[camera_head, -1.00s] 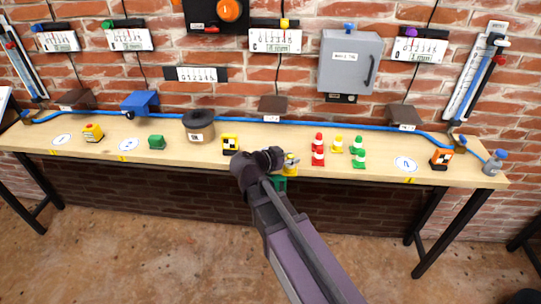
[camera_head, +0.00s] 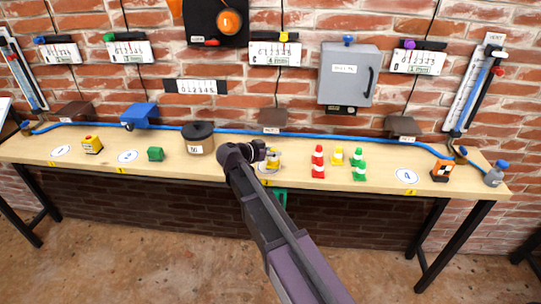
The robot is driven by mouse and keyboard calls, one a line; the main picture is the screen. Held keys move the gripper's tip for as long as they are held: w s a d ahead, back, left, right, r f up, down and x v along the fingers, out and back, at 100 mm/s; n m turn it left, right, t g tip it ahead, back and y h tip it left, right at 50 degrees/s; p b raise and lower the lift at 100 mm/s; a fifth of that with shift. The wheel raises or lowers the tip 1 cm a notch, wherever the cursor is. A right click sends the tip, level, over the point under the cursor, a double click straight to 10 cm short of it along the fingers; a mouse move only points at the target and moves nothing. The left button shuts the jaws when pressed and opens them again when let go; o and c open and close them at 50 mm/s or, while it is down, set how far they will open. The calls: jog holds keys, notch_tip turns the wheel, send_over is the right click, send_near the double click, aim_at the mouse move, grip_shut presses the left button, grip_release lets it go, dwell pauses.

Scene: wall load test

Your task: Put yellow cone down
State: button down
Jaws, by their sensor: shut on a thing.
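My gripper (camera_head: 268,154) is over the middle of the wooden table, shut on a yellow cone (camera_head: 274,162). The cone has a pale band and looks upright. It is at a white marker disc (camera_head: 265,169) on the table, partly hidden by my gripper. I cannot tell whether its base touches the table.
A blue hose (camera_head: 350,137) runs along the back. Table (camera_head: 225,172) is bare near its front edge.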

jog(key=shift+w+a+f, duration=0.1)
jog(key=shift+w+a, duration=0.25)
jog(key=shift+w, duration=0.25)
jog(key=shift+w+a+f, duration=0.1)
jog(key=shift+w+a, duration=0.2)
jog(key=shift+w, duration=0.3)
jog(key=shift+w+a, duration=0.2)
jog(key=shift+w, duration=0.15)
jog(key=shift+w+a+f+b, duration=0.15)
jog(key=shift+w+f+b, duration=0.05)
jog(key=shift+f+b, duration=1.6)
jog(key=shift+b, duration=0.1)
jog(key=shift+c, duration=2.2)
grip_release()
